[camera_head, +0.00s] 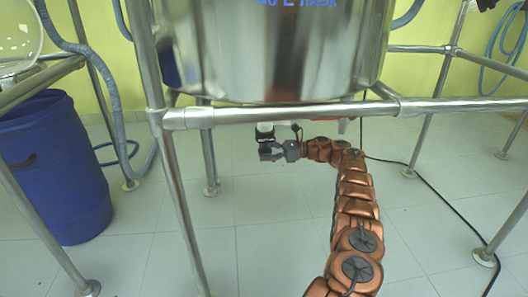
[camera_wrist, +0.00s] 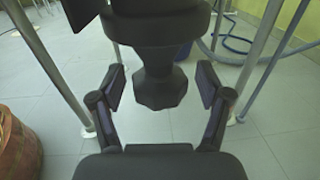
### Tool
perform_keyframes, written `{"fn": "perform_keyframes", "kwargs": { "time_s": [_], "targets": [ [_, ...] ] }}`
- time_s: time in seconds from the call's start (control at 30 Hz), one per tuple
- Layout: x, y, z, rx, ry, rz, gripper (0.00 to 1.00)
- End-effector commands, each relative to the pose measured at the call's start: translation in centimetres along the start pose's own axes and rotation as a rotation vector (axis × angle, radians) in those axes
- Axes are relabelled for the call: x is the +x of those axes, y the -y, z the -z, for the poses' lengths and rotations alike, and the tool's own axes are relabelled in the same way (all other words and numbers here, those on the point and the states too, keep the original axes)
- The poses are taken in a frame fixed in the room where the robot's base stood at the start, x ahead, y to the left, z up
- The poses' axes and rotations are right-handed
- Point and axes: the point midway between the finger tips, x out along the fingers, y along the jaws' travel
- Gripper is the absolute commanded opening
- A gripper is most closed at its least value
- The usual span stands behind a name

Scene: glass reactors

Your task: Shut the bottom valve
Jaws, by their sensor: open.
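The bottom valve (camera_wrist: 158,88) shows in the wrist view as a dark knob with a faceted end, hanging below a wider dark round body. My gripper (camera_wrist: 161,84) is open, with one finger on each side of the knob and a visible gap on both sides. In the head view my gripper (camera_head: 274,150) is small and sits under the steel vessel (camera_head: 270,50), close below a short white and black fitting (camera_head: 265,130). The arm hides part of this area, and the valve's handle position cannot be told there.
A steel frame rail (camera_head: 290,113) crosses in front of the vessel, above my arm. A frame leg (camera_head: 180,200) stands to the left. A blue barrel (camera_head: 55,165) is farther left. A black cable (camera_head: 440,195) lies on the floor at right. The tiled floor around is mostly clear.

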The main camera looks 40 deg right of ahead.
Motion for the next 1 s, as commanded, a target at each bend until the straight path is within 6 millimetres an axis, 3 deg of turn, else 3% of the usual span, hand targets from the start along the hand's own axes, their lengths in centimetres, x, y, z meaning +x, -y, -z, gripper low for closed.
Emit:
{"fn": "perform_keyframes", "kwargs": {
  "time_s": [1.0],
  "targets": [
    [-0.08, -0.04, 0.12, 0.004, -0.003, 0.175, 0.76]
  ]
}}
